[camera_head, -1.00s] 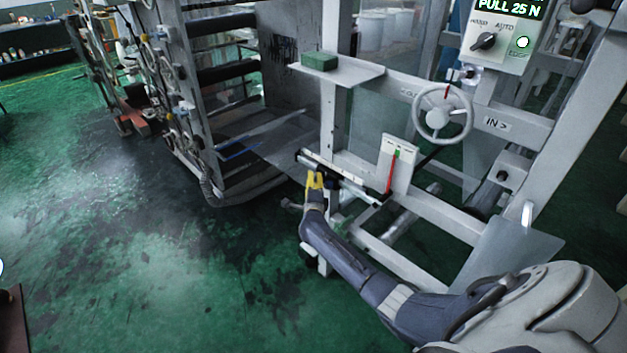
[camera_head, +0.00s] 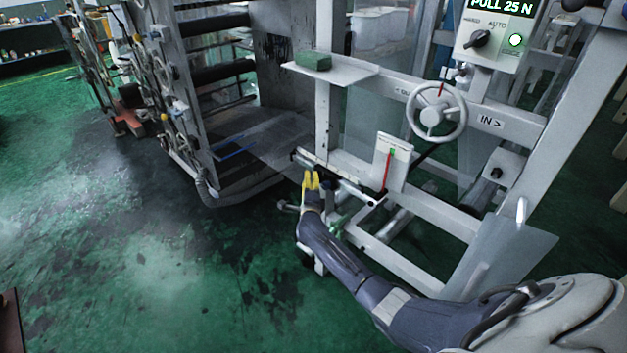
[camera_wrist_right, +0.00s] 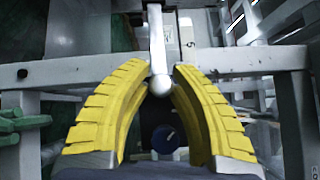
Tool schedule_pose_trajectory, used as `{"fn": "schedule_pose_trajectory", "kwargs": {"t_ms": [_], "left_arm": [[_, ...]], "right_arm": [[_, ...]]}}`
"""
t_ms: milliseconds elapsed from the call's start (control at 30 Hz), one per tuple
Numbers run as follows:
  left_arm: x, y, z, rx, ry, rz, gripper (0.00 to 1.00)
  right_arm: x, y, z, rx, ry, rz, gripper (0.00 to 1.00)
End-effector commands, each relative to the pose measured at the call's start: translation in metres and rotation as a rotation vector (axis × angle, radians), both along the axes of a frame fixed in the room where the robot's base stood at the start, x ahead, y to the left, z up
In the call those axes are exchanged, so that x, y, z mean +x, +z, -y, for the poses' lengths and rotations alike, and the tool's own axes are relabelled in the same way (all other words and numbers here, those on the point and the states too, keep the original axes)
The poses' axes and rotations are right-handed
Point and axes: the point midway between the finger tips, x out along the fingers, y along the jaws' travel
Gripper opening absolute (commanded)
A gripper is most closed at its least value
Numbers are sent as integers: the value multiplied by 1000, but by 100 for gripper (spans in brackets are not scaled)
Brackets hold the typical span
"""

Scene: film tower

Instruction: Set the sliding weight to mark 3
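A pale scale bar (camera_head: 335,172) runs along the lower part of the white frame in the head view. In the wrist view, a metal rod with a round ball end (camera_wrist_right: 159,85) sits between the yellow fingertips (camera_wrist_right: 162,72). I cannot tell whether they press on the ball. The sliding weight and mark 3 cannot be made out clearly. My left gripper is not in view.
A white handwheel (camera_head: 436,111) and a panel reading PULL 25 N (camera_head: 490,38) are at the upper right. A white plate with a red pointer (camera_head: 393,160) stands behind the bar. A green block (camera_head: 313,61) lies on a shelf. The floor at left is open.

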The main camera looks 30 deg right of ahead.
Motion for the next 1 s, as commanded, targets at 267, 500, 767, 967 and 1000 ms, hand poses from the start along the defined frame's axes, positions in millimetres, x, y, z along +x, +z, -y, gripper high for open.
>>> {"fn": "schedule_pose_trajectory", "kwargs": {"t_ms": [267, 500, 767, 967, 1000], "left_arm": [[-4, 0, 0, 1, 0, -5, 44], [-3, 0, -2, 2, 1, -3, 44], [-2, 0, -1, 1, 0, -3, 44], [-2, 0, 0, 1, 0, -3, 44], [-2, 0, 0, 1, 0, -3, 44]], "right_arm": [[0, 1, 2, 0, -2, 1, 46], [-1, 0, 1, 0, -3, 1, 46], [-26, -3, -12, 1, -2, 0, 46], [-58, -4, -29, 2, -2, 1, 46], [-64, -4, -32, 2, -2, 1, 46]]}}
